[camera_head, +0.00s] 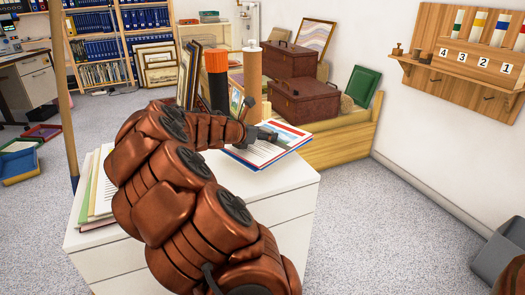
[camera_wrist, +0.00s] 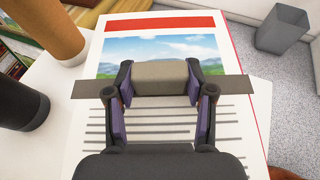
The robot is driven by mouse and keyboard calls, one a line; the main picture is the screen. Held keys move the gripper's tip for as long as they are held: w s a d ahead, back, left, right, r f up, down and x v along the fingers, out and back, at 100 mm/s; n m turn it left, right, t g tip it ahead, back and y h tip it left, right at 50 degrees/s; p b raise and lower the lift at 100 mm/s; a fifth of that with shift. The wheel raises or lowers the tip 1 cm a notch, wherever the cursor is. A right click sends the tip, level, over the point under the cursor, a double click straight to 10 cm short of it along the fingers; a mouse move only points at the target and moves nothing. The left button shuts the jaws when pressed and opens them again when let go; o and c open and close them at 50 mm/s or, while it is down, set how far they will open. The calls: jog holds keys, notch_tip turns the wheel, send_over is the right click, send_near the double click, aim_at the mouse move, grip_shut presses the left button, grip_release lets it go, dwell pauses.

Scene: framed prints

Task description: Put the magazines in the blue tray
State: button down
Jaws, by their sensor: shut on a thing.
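A magazine (camera_head: 290,137) with a red band, a landscape picture and lines of text is at the right end of the white cabinet top. It fills the middle of the wrist view (camera_wrist: 135,55). Several more magazines or papers (camera_head: 98,190) are stacked at the cabinet's left edge, partly hidden by my arm. A blue tray (camera_head: 22,177) is on the floor at far left.
The white cabinet (camera_head: 300,190) also bears a black tube with an orange top (camera_head: 216,75), a tan tube (camera_head: 252,80) and framed prints (camera_head: 188,75). Brown cases (camera_head: 303,100) stand behind in a wooden crate (camera_head: 340,140). A grey bin (camera_head: 500,250) stands right. Carpet is clear between.

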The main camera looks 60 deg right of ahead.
aim_at(239, 152)
jog(key=shift+f+b, duration=0.8)
jog(key=shift+f, duration=1.5)
jog(key=shift+r, duration=0.1)
jog(key=shift+c, duration=2.1)
grip_release()
jog(key=shift+w+a+r+p, duration=0.15)
jog(key=shift+a+r+p, duration=0.2)
jog(key=shift+a, duration=0.2)
jog(key=p+v, duration=0.3)
jog(key=v, duration=0.7)
jog(key=shift+a, duration=0.4)
